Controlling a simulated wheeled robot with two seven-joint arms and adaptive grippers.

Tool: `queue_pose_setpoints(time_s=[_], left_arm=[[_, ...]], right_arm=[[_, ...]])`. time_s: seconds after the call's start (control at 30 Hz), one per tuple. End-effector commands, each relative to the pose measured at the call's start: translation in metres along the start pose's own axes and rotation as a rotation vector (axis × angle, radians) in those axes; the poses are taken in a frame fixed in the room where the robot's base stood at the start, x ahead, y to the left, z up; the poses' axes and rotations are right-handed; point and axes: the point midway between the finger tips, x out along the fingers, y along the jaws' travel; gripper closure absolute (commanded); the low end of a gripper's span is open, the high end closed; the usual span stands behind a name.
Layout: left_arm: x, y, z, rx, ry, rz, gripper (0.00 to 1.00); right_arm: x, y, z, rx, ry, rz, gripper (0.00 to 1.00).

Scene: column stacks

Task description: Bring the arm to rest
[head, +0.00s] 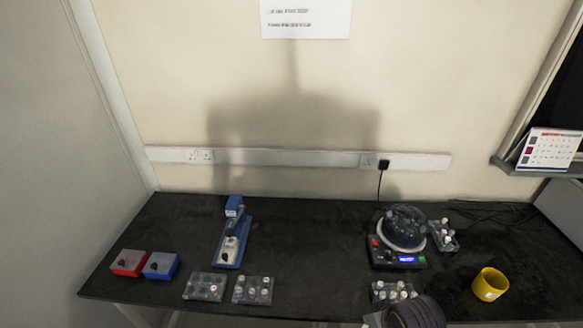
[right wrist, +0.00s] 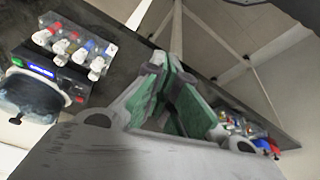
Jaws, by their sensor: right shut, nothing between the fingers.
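My right gripper (right wrist: 168,72) shows in the right wrist view with its green-lined fingers together and nothing between them. It is clear of the racks in that view. In the head view only a dark, rounded part of my right arm shows at the bottom edge, right of the middle, and its fingers are out of sight. It is close to the front vial rack (head: 380,296) on the black bench (head: 310,260). My left gripper and arm are not in the head view.
A round dark device with a blue display (head: 407,259) stands behind that rack. Another vial rack (head: 442,236) and a yellow mug (head: 490,284) are to its right. Two racks, a blue device (head: 232,245), a blue box (head: 161,265) and a red box (head: 129,262) stand left. The bench middle is clear.

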Motion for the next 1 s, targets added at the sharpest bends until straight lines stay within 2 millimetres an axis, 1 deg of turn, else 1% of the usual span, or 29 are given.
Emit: queue_pose_setpoints(time_s=[0.27,0.53,0.77,0.87,0.97,1.0], left_arm=[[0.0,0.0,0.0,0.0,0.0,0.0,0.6],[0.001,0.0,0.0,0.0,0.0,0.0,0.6],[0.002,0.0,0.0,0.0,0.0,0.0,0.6],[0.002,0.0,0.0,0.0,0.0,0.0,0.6],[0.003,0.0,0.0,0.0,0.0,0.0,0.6],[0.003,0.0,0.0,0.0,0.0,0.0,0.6]], right_arm=[[-0.006,0.012,0.014,0.075,-0.016,0.037,1.0],[0.021,0.012,0.015,0.07,-0.022,0.034,1.0],[0.051,0.011,0.019,0.069,-0.032,0.032,1.0],[0.069,0.011,0.023,0.068,-0.039,0.03,1.0],[0.093,0.01,0.029,0.067,-0.047,0.029,1.0],[0.104,0.01,0.032,0.067,-0.051,0.028,1.0]])
